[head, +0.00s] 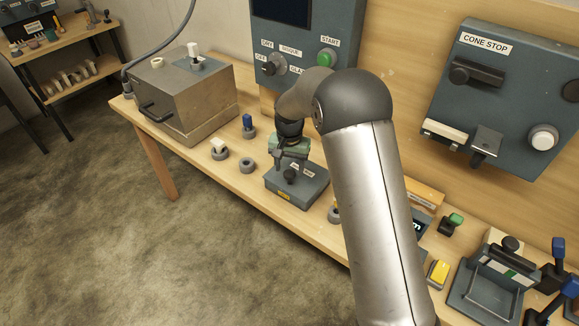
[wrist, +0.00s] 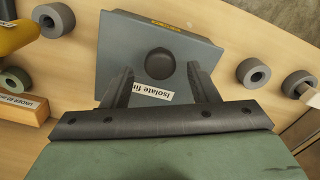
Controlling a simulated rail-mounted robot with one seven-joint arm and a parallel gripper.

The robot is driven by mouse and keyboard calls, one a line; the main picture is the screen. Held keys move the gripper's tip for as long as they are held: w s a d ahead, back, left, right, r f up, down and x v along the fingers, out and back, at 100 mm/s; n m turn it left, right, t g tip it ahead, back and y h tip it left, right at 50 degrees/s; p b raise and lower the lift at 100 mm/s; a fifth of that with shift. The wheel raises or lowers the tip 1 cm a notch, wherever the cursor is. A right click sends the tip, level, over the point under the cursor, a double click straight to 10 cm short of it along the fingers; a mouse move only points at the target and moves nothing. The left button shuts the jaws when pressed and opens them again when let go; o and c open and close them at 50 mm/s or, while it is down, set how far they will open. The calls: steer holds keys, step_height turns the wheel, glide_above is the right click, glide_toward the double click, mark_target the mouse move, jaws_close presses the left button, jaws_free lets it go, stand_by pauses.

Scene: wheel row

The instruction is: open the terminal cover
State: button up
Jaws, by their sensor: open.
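The grey terminal box (head: 312,187) stands on the bench just below my gripper. Its cover (wrist: 190,52) has a round black knob (wrist: 160,63) and a white label that reads "Isolate fir…", the rest cut off by a finger. The knob also shows in the head view (head: 290,175). The cover looks shut. My gripper (head: 288,164) points down over the box and is open and empty. In the wrist view its two fingers (wrist: 160,84) stand apart to the left and right of the knob; I cannot tell whether they touch the cover.
Grey rings (head: 247,164) and a blue-handled piece (head: 248,125) lie left of the box. A large grey case (head: 182,102) stands at the bench's left end. A control panel (head: 305,45) rises behind. My arm hides part of the bench to the right.

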steer(key=shift+f, duration=0.85)
jaws_close()
steer(key=shift+w+r, duration=0.1)
steer(key=shift+r, duration=0.05)
